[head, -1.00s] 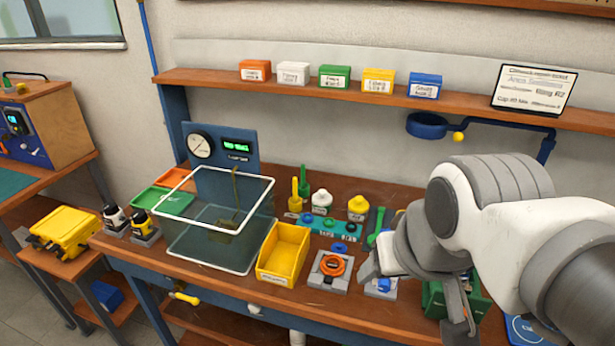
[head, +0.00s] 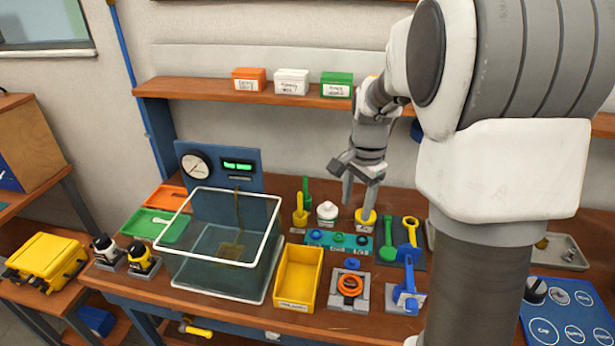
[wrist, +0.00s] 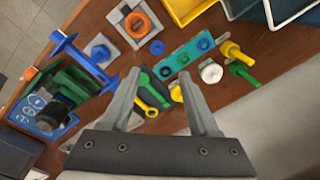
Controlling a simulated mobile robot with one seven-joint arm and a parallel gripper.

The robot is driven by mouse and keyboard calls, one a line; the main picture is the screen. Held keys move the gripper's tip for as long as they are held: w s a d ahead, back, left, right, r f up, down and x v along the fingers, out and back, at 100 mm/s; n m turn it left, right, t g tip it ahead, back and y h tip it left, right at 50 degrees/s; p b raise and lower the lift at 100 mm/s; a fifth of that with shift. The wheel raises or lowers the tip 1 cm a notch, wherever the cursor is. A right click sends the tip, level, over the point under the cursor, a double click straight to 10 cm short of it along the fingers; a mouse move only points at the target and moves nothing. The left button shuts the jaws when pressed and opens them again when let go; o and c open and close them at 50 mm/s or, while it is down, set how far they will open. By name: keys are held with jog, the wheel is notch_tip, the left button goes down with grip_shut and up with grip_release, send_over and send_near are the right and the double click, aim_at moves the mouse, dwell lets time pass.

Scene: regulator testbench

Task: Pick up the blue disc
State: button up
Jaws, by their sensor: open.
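A small blue disc (head: 351,263) lies on the bench between the teal strip (head: 325,246) and the orange ring's (head: 349,285) grey fixture. It shows in the wrist view (wrist: 157,47) above the gap between the fingers. The teal strip holds a few darker small discs (head: 338,238). My gripper (head: 358,205) is open and empty, pointing down by the yellow-topped bottle (head: 366,219), behind the teal strip and apart from the blue disc. Its fingers (wrist: 160,78) frame the wrist view. Whether it touches the bottle I cannot tell.
A yellow bin (head: 298,280) and a clear tank (head: 225,245) stand left of the disc. A shelf (head: 200,90) with boxes runs behind. My arm hides much of the right side.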

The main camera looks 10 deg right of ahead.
aim_at(353, 260)
jog(key=f, duration=0.7)
jog(key=w+d+f+m+p, duration=0.1)
jog(key=f, duration=0.6)
jog(key=w+d+f+m+p, duration=0.1)
jog(key=f, duration=0.6)
jog(key=shift+w+d+f+g, duration=0.15)
jog(key=shift+w+f+g, duration=0.15)
jog(key=shift+g, duration=0.1)
jog(key=shift+s, duration=0.1)
grip_shut()
